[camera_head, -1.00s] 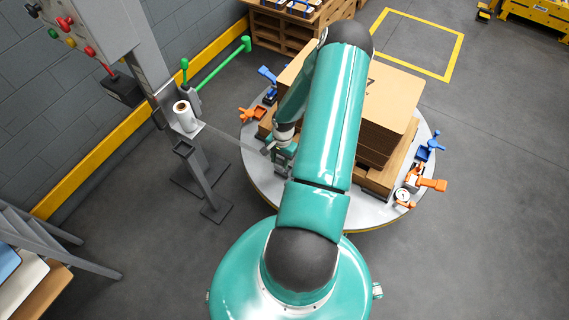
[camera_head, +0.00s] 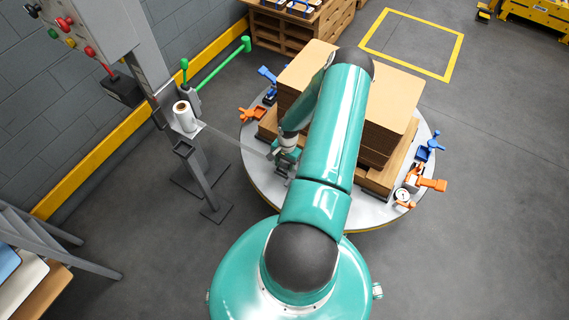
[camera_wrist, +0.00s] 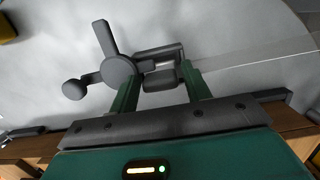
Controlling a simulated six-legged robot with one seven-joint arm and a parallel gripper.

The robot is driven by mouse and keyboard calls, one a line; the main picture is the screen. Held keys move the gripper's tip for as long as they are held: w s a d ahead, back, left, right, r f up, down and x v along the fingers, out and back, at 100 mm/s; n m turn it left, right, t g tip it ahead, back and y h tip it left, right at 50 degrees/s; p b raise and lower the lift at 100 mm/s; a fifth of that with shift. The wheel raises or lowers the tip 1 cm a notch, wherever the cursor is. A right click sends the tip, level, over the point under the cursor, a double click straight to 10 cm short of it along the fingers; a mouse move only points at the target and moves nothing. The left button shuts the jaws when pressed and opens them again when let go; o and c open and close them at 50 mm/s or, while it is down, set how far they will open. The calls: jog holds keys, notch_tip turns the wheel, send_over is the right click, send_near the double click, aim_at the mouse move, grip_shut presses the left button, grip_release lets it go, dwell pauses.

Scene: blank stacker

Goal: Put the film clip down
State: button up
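The film clip (camera_wrist: 158,72) is a dark grey piece in the wrist view. It fills the gap between the two green fingers of my gripper (camera_wrist: 162,90), which look shut on it. A clear film strip (camera_wrist: 250,63) runs from beside the clip to the right. A dark grey three-armed lever with a ball end (camera_wrist: 118,70) is at the left finger; I cannot tell whether it joins the clip. In the head view, my gripper (camera_head: 286,158) is over the left edge of the round turntable (camera_head: 262,188), and the film stretches to the roll (camera_head: 184,115). The clip's height above the turntable is unclear.
Stacked brown cardboard (camera_head: 395,98) stands on a wooden pallet (camera_head: 382,180) on the turntable, close to my arm. Orange clamps (camera_head: 433,185) and blue clamps (camera_head: 428,150) sit around the rim. A grey post (camera_head: 203,175) stands left.

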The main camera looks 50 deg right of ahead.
notch_tip(320, 180, up, 12)
jog(key=d, duration=0.2)
jog(key=w+a+r+n+h, duration=0.1)
jog(key=w+a+r+n, duration=0.3)
jog(key=r, duration=0.6)
jog(key=w+a+r+n+h, duration=0.2)
jog(key=a+r, duration=0.5)
jog(key=r, duration=0.4)
jog(key=w+a+r+n+h, duration=0.1)
jog(key=w+a+r+n, duration=0.3)
jog(key=r, duration=0.6)
jog(key=s+a+r+n+t, duration=0.2)
jog(key=s+a+r, duration=0.2)
jog(key=a, duration=0.3)
jog(key=s+a+r+n+t+y, duration=0.1)
jog(key=s+a+r+n+t, duration=0.1)
jog(key=s+a+r, duration=0.2)
jog(key=s+a+r+n+t+y, duration=0.1)
jog(key=s+a+r+n, duration=0.2)
jog(key=a+r, duration=0.4)
jog(key=s+a, duration=0.1)
jog(key=a, duration=0.4)
jog(key=shift+s+r+t, duration=0.3)
jog(key=shift+s+t, duration=0.1)
jog(key=shift+d, duration=0.15)
